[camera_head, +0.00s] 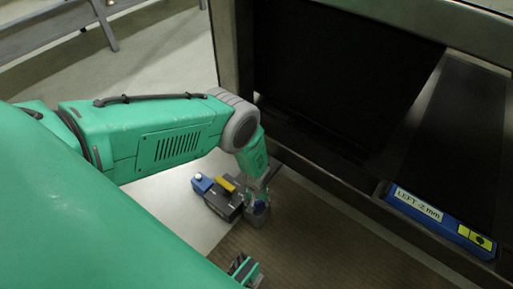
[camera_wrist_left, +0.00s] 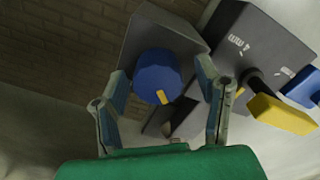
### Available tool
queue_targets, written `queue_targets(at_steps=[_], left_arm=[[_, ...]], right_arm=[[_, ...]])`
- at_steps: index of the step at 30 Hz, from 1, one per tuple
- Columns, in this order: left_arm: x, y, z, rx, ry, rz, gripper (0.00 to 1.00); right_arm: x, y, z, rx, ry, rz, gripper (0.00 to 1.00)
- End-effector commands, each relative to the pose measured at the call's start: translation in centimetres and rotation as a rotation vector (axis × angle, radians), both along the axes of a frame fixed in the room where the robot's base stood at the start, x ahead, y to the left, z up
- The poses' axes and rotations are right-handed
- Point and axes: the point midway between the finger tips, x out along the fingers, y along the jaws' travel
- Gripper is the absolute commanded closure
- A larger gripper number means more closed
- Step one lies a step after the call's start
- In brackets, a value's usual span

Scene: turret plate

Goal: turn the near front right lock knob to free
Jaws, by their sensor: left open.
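A round blue knob (camera_wrist_left: 157,72) with a small yellow mark on its rim sits on a dark grey block (camera_wrist_left: 170,30) in the left wrist view. The knob also shows at the foot of my left arm in the head view (camera_head: 260,208), partly covered by the gripper. My left gripper (camera_wrist_left: 162,80) is open, with one finger on each side of the knob. I cannot tell whether the fingers touch it. The yellow mark points toward the gripper's palm in the wrist view. The lock's lettering is too blurred to tell its setting.
Beside the knob block stands a grey unit (camera_wrist_left: 262,45) with a yellow handle (camera_wrist_left: 283,115) and a blue part (camera_wrist_left: 302,88). A dark frame with a blue "LEFT -Z mm" panel (camera_head: 437,220) stands at the right.

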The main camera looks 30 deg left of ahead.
Motion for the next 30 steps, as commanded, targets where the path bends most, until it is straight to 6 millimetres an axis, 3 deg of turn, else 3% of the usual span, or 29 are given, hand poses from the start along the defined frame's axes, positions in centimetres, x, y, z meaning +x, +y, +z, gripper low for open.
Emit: queue_targets(at_steps=[6, 7, 11, 22, 30], left_arm=[[-0.01, -0.06, 0.01, 0.0, 0.0, 0.0, 0.42], [-0.01, -0.04, 0.0, 0.0, 0.0, 0.0, 0.46], [-0.02, -0.04, -0.02, -0.001, 0.001, 0.0, 0.91], [0.03, -0.01, -0.08, 0.0, -0.001, -0.032, 0.91], [0.04, -0.03, -0.1, -0.001, -0.003, -0.184, 0.91]], right_arm=[[0.02, -0.02, 0.04, 0.0, 0.0, 0.0, 0.6], [0.02, -0.02, 0.04, 0.0, 0.0, 0.0, 0.6], [0.02, -0.03, 0.04, 0.0, 0.0, -0.001, 0.6], [0.02, -0.02, 0.01, 0.0, 0.0, 0.0, 0.6], [0.01, -0.02, 0.0, 0.0, 0.0, 0.0, 0.6]])
